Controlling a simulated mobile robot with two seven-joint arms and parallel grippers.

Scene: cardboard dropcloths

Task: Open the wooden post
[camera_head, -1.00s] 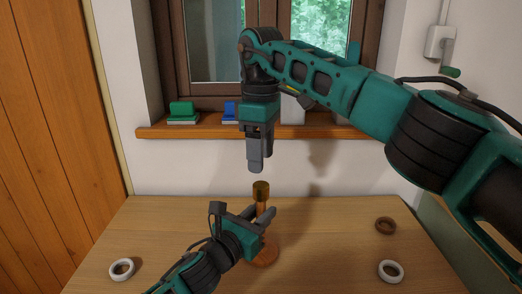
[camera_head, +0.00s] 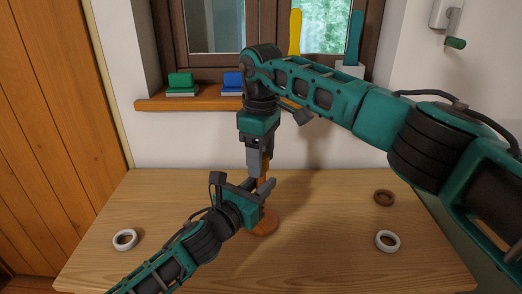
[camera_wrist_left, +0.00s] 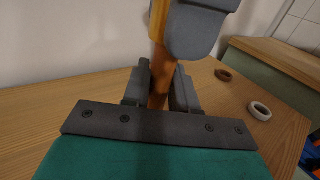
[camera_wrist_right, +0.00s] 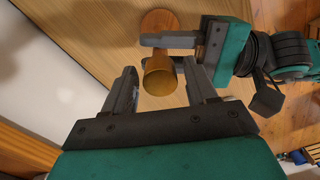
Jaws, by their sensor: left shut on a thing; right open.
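The wooden post (camera_head: 262,185) stands upright on a round base (camera_head: 264,224) on the table. Its brass-coloured cap (camera_wrist_right: 160,76) shows in the right wrist view. My left gripper (camera_head: 268,196) is shut on the post's shaft below the cap; the shaft (camera_wrist_left: 160,80) shows between its fingers in the left wrist view. My right gripper (camera_head: 258,170) points down from above, open, its fingers on both sides of the cap. In the right wrist view the cap lies between the open fingertips (camera_wrist_right: 158,80). In the head view the right gripper hides most of the cap.
A white ring (camera_head: 125,240) lies at the table's left, another white ring (camera_head: 387,241) and a brown ring (camera_head: 384,198) at the right. The table's front is clear.

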